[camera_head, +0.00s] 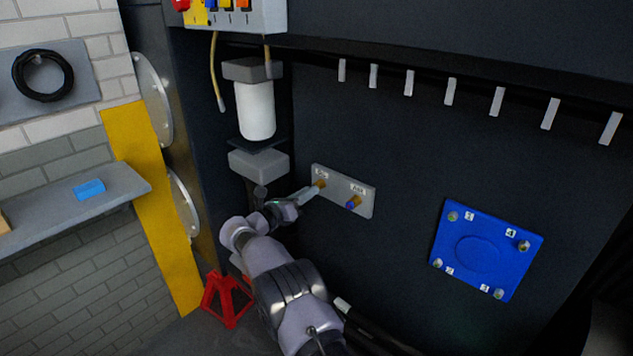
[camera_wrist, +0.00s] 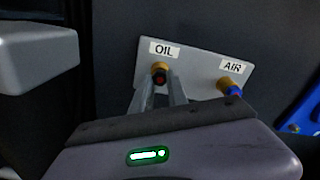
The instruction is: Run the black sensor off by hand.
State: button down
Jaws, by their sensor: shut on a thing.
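A grey plate (camera_head: 343,190) on the dark chassis wall carries two brass fittings, labelled OIL and AIR in the wrist view. The black sensor (camera_wrist: 160,79) sits at the OIL fitting (camera_wrist: 159,67), its end dark with a reddish tint. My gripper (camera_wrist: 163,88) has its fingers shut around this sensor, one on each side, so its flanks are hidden. In the head view, my gripper (camera_head: 313,190) reaches the OIL fitting from the lower left. A blue sensor (camera_wrist: 234,90) sits in the AIR fitting, right of my fingers and apart from them.
A white filter cylinder (camera_head: 256,110) and a grey block (camera_head: 258,164) stand left of the plate, close to my wrist. A blue cover plate (camera_head: 486,249) with numbered bolts is at the right. A red stand (camera_head: 228,299) is on the floor. The wall between plate and cover is clear.

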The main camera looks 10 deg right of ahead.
jog(key=n, duration=0.7)
jog(key=shift+a+f, duration=0.1)
jog(key=c, duration=1.2)
grip_release()
jog(key=shift+s, duration=0.1)
jog(key=shift+c, duration=1.3)
jog(key=m+b, duration=0.3)
jog(key=m, duration=0.5)
jog(key=s+a+m+b, duration=0.1)
jog(key=m+b, duration=0.2)
jog(key=m, duration=0.4)
jog(key=m+b, duration=0.3)
jog(key=m, duration=0.5)
jog(key=shift+s+a+m, duration=0.2)
jog(key=shift+a+m, duration=0.1)
jog(key=shift+a, duration=0.05)
